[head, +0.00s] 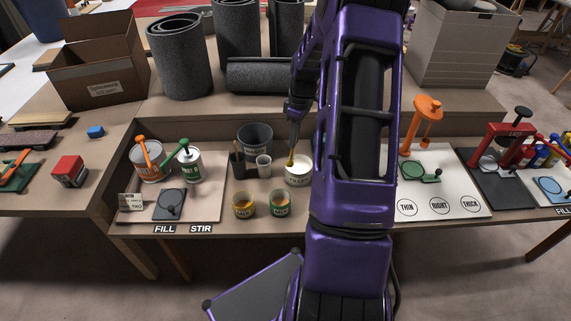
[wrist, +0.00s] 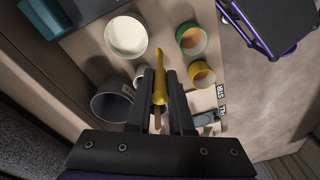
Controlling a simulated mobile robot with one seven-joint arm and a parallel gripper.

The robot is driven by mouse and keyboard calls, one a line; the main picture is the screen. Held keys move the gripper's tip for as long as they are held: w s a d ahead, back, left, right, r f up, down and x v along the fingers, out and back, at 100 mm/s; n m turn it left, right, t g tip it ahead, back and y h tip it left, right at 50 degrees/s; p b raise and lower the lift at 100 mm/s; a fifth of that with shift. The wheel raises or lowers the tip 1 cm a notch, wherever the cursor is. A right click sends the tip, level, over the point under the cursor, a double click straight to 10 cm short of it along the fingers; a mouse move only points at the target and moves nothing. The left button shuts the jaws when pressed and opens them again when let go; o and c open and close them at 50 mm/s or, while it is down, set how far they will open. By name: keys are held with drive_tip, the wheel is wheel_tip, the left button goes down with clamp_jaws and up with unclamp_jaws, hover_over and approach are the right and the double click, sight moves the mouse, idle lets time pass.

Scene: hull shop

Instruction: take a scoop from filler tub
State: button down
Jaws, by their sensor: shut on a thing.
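The filler tub is a white round tub (head: 298,179) of pale filler on the bench, just left of my arm in the head view. It also shows at upper left in the wrist view (wrist: 127,37). My gripper (head: 295,120) is shut on a yellow scoop (wrist: 159,62), with its fingers pointing down. In the head view the scoop's lower end (head: 291,158) shows at the tub's back left rim. In the wrist view the scoop points beside the tub opening, to its right. I cannot tell whether it touches the tub. No filler shows clearly on it.
A dark grey bucket (head: 255,137), a small pale cup (head: 264,167) and a dark holder (head: 237,166) stand left of the tub. A yellow cup (head: 243,205) and a green cup (head: 280,204) stand in front. A white board (head: 440,190) lies right of my arm.

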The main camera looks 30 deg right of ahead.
drive_tip(key=w+d+t+h+b, duration=0.1)
drive_tip(key=w+d+t+b, duration=0.15)
drive_tip(key=d, duration=0.25)
wheel_tip(320, 180, down, 11)
drive_tip(key=b, duration=0.4)
drive_tip(key=shift+s+g, duration=0.25)
drive_tip(key=shift+g, duration=0.2)
drive_tip(key=shift+d, duration=0.1)
drive_tip(key=shift+s+d, duration=0.1)
drive_tip(key=shift+d, duration=0.1)
idle(0.5)
drive_tip(key=shift+s+d, duration=0.2)
drive_tip(key=shift+d, duration=0.1)
idle(0.4)
